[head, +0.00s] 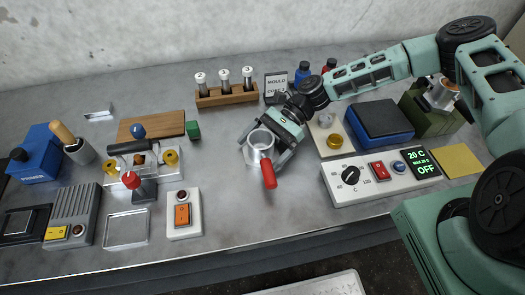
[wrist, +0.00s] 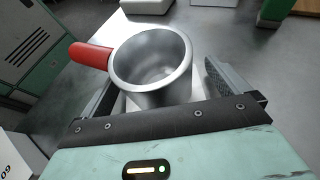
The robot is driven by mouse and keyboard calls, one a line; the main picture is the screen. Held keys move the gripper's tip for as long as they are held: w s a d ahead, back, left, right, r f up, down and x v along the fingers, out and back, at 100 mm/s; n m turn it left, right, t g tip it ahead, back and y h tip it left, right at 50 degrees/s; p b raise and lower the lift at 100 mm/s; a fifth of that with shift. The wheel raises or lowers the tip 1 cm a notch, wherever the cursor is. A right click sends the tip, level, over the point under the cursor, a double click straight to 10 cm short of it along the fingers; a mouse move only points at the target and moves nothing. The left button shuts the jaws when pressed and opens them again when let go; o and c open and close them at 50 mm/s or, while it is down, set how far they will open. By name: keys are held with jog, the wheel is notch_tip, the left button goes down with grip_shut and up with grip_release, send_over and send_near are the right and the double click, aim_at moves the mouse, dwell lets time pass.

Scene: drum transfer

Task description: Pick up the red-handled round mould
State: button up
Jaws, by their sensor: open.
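The round mould (head: 259,146) is a small silver metal cup with a red handle (head: 269,174) that points toward the front of the bench in the head view. My gripper (head: 268,150) is open, with its fingers down around the mould. In the wrist view the mould (wrist: 152,66) stands between the two open fingers, its red handle (wrist: 91,57) pointing left. A gap shows between the mould and the right finger (wrist: 222,85). The left finger is partly hidden behind the mould and handle, so I cannot tell whether it touches.
A white control box (head: 378,178) with a dial stands to the right. A white switch box (head: 184,214) stands front left. The bench in front of the mould is clear.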

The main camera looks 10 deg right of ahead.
jog(key=shift+s+a+f, duration=0.1)
jog(key=shift+s+a, duration=0.05)
jog(key=shift+a, duration=0.1)
jog(key=c, duration=1.3)
jog(key=shift+r, duration=0.2)
